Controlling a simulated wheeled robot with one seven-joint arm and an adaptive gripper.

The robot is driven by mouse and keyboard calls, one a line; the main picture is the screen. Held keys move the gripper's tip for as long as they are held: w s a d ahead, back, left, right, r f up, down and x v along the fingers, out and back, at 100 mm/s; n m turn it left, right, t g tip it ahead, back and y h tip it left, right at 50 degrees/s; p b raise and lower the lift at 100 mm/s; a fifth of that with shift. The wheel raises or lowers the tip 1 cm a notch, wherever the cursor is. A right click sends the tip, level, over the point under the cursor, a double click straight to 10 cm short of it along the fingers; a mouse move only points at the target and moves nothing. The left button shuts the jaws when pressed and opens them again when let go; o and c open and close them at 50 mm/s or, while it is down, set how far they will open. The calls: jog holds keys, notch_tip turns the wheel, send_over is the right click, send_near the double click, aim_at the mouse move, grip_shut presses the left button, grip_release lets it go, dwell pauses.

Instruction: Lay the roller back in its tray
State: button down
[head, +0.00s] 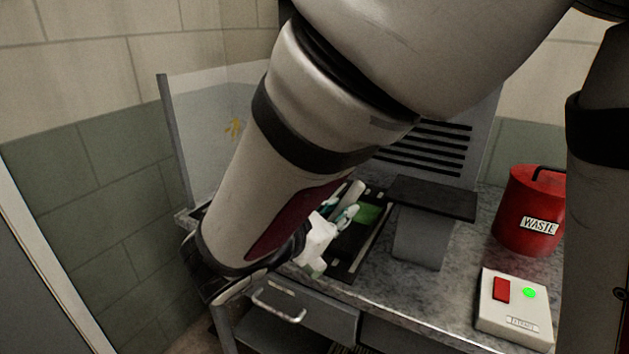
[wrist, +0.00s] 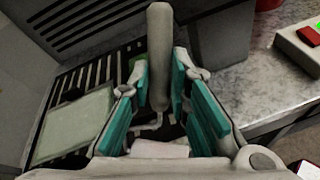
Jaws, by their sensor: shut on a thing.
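My gripper (wrist: 160,85), with teal finger pads, is shut on the roller. The roller's grey cylinder (wrist: 159,45) stands lengthwise between the fingers in the wrist view, with a thin bent wire (wrist: 148,131) at its near end. In the head view my gripper (head: 338,222) is partly hidden behind my forearm, over a dark area of the bench with a green patch (head: 368,214). The pale end of the roller (head: 352,193) shows beside the fingers. I cannot clearly make out the tray; a black slotted surface (wrist: 63,92) lies below and left of the gripper.
A pale green flat panel (wrist: 75,125) lies on the slotted surface. On the grey bench, a dark-topped stand (head: 432,198) is right of the gripper, then a red waste can (head: 530,205) and a switch box (head: 514,310). A clear screen (head: 212,125) stands at left.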

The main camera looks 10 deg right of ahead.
jog(key=w+d+f, duration=0.2)
jog(key=w+d, duration=0.1)
jog(key=w, duration=0.4)
jog(key=w+d+f, duration=0.3)
jog(key=w, duration=0.4)
jog(key=shift+w+d, duration=0.2)
jog(key=shift+w, duration=0.1)
jog(key=c, duration=1.5)
grip_release()
